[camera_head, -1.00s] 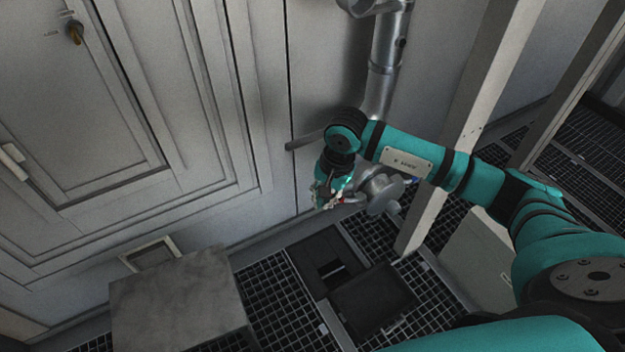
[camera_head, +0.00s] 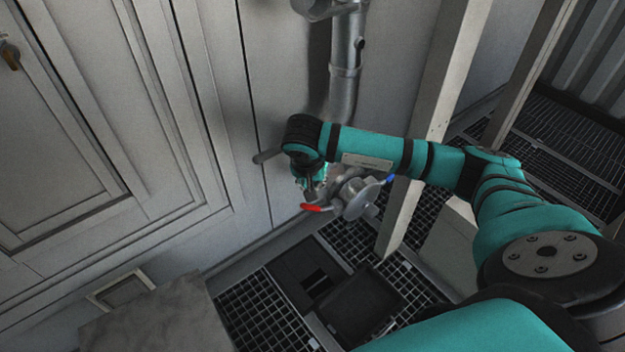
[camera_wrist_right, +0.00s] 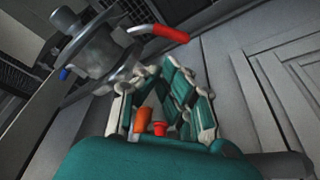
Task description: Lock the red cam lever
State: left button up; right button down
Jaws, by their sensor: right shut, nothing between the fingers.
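The red cam lever (camera_head: 317,208) sticks out to the left of a grey metal coupling (camera_head: 360,197) at the lower end of the pipe. A blue lever (camera_head: 389,179) is on the coupling's other side. My right gripper (camera_head: 312,192) is just above the red lever in the head view, shut and empty. In the right wrist view the closed fingers (camera_wrist_right: 164,75) point towards the wall, with the red lever (camera_wrist_right: 165,33) beyond their tips and apart from them. The coupling (camera_wrist_right: 100,47) is at upper left there. My left gripper is out of view.
A metal pipe (camera_head: 345,75) runs down the wall above the coupling. A pale post (camera_head: 437,110) stands to its right. A grey box (camera_head: 155,318) is at lower left. A dark open bin (camera_head: 362,305) sits on the floor grating below.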

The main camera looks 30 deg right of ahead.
pick_arm(q)
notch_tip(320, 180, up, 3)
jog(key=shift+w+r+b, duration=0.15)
jog(key=shift+b, duration=0.2)
pick_arm(e)
jog(key=x, duration=0.6)
jog(key=shift+w, duration=0.1)
